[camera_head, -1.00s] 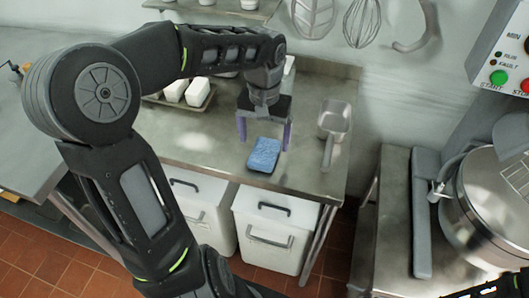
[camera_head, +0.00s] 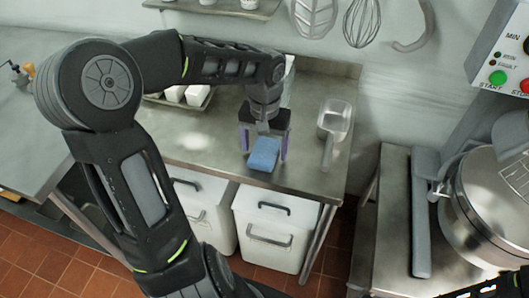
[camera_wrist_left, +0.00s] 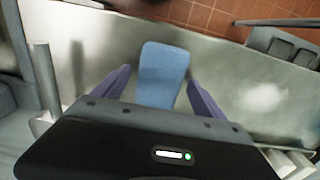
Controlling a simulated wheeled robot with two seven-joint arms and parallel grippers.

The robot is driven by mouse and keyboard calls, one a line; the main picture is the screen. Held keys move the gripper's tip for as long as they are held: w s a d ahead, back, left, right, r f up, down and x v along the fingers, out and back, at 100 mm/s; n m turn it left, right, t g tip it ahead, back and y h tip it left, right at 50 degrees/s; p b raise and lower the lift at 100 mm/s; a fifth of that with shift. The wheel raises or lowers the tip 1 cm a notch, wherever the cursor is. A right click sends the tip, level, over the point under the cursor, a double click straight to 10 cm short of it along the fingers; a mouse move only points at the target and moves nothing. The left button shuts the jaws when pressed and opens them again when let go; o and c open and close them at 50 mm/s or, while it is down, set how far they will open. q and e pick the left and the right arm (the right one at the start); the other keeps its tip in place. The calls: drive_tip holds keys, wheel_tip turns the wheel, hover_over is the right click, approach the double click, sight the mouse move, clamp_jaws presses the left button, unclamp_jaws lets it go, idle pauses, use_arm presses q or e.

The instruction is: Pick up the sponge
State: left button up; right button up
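The blue sponge (camera_head: 263,153) lies on the steel table (camera_head: 205,150) near its front edge. It also shows in the left wrist view (camera_wrist_left: 163,74), centred between my fingers. My left gripper (camera_head: 264,145) is open, pointing down over the sponge, with one purple finger on each side of it. In the left wrist view, a gap shows between the sponge and each finger of the left gripper (camera_wrist_left: 158,88). Only a small dark part of my right arm shows at the lower right of the head view; its gripper cannot be made out.
A metal scoop (camera_head: 332,130) lies on the table to the right of the sponge. A tray (camera_head: 205,101) with white blocks sits behind on the left. White bins (camera_head: 275,232) stand under the table. A large mixer bowl (camera_head: 490,205) stands at the right.

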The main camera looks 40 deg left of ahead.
sight(265, 150)
use_arm(q)
drive_tip(key=c, duration=1.3)
wheel_tip(265, 150, up, 10)
drive_tip(key=shift+r, duration=0.1)
idle(0.4)
